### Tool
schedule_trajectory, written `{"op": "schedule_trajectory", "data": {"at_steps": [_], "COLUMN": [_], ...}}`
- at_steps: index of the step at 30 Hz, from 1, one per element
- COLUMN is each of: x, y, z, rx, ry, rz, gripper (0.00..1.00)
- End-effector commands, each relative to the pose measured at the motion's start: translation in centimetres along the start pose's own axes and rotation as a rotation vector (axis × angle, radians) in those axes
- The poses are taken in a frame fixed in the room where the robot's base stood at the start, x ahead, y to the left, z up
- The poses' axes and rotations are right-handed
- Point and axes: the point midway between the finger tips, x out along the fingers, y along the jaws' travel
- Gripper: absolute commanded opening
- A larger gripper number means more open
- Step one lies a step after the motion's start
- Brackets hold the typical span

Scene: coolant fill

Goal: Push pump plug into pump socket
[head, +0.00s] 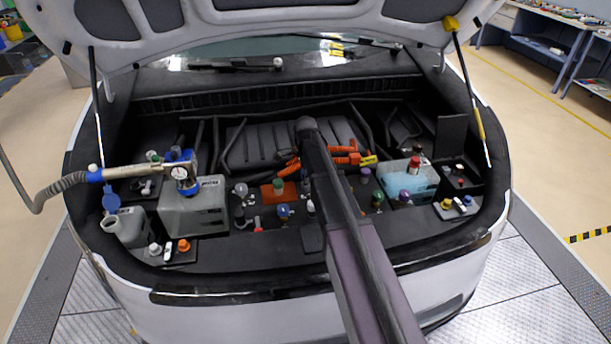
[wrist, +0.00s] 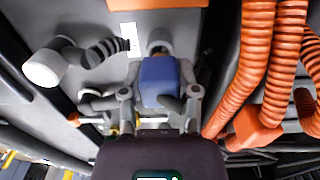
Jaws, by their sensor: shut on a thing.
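In the wrist view my gripper (wrist: 159,96) is shut on a blue block-shaped plug (wrist: 158,78), with a grey finger on each side of it. A round grey collar (wrist: 160,46), which looks like the pump socket, lies directly beyond the plug's far end. The plug lines up roughly with it. I cannot tell whether the plug touches the collar or has entered it, as the plug hides part of it. In the head view my arm reaches down over the middle of the bay and hides the gripper and the plug.
Thick orange corrugated hoses (wrist: 240,70) run close on the gripper's right. A white cap on a dark ribbed hose (wrist: 44,68) is on its left. In the head view a grey reservoir (head: 195,212) stands left and a blue-filled tank (head: 408,184) right. The raised hood hangs above.

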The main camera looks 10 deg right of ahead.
Motion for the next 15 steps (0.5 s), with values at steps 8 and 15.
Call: {"op": "schedule_trajectory", "data": {"at_steps": [8, 15], "x": [0.21, 0.66], "y": [0.00, 0.00], "z": [0.00, 0.00], "rx": [0.000, 0.000], "ry": [0.000, 0.000], "rz": [0.000, 0.000], "gripper": [0.09, 0.09]}}
